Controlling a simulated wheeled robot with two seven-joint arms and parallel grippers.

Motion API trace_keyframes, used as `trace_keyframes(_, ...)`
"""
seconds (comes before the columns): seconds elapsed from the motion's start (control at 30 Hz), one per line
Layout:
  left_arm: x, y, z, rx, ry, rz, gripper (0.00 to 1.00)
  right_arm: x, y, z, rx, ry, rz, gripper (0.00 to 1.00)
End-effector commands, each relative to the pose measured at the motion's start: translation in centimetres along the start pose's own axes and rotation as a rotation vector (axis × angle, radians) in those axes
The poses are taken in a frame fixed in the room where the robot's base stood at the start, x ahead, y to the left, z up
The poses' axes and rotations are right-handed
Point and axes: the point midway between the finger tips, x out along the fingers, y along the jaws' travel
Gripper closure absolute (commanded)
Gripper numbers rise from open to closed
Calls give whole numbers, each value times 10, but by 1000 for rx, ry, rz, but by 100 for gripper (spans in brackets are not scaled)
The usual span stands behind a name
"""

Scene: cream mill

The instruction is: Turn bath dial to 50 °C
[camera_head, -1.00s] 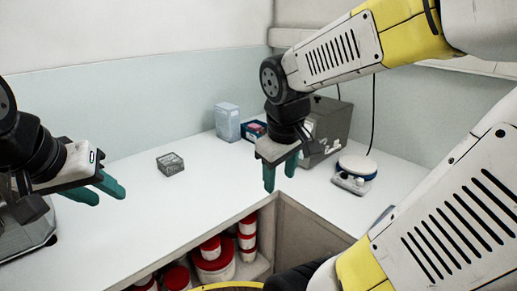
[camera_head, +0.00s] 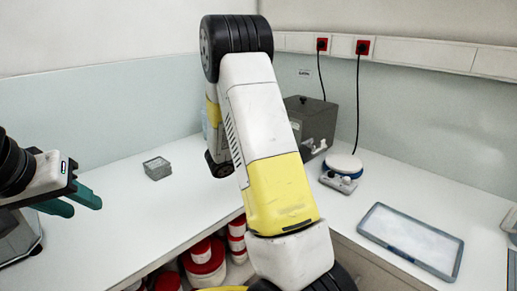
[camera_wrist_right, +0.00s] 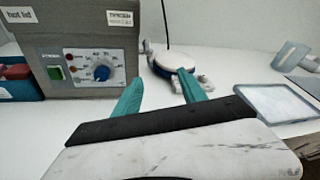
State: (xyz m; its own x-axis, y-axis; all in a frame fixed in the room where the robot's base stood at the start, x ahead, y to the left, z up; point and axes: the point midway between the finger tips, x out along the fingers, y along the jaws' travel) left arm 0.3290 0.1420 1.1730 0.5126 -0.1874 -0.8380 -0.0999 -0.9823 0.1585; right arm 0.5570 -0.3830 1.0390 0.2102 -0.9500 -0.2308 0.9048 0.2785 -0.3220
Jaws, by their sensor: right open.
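The bath (camera_head: 335,122) is a grey box on the counter by the back wall, partly hidden by my right arm in the head view. In the right wrist view the bath (camera_wrist_right: 85,42) fills the upper left, with a green switch (camera_wrist_right: 55,73), lamps and a blue dial (camera_wrist_right: 101,72) ringed by a printed scale. The dial's pointer is too small to read. My right gripper (camera_wrist_right: 160,88) is open and empty, below and right of the dial, apart from it; the head view hides it. My left gripper (camera_head: 72,203) is open and empty over the left counter.
A round white-topped device (camera_head: 344,166) stands right of the bath. A shallow tray (camera_head: 410,240) lies on the right counter. A small grey box (camera_head: 157,168) sits on the left counter. Red-lidded tubs (camera_head: 205,265) are under the counter. A cord runs up the wall.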

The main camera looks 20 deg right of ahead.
Motion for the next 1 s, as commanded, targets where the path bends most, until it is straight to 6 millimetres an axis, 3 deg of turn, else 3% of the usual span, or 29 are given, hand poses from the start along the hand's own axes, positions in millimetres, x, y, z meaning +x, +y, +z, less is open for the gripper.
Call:
trace_keyframes(0.1, 0, 0, 0, 0, 0, 0, 64, 5, 48, -6, -235, -175, 69, 51)
trace_keyframes(0.2, 0, 0, 0, 0, 0, 0, 64, 4, 77, -12, -366, -281, 114, 51)
trace_keyframes(0.3, 0, 0, 0, 0, 0, 0, 64, 2, 94, -15, -441, -345, 141, 51)
trace_keyframes(0.47, 0, 0, 0, 0, 0, 0, 64, 8, 104, -14, -473, -373, 153, 51)
trace_keyframes(0.8, 0, 0, 0, 0, 0, 0, 64, 56, 114, 2, -469, -369, 152, 51)
trace_keyframes(1.0, 0, 0, 0, 0, 0, 0, 64, 71, 118, 7, -469, -369, 153, 51)
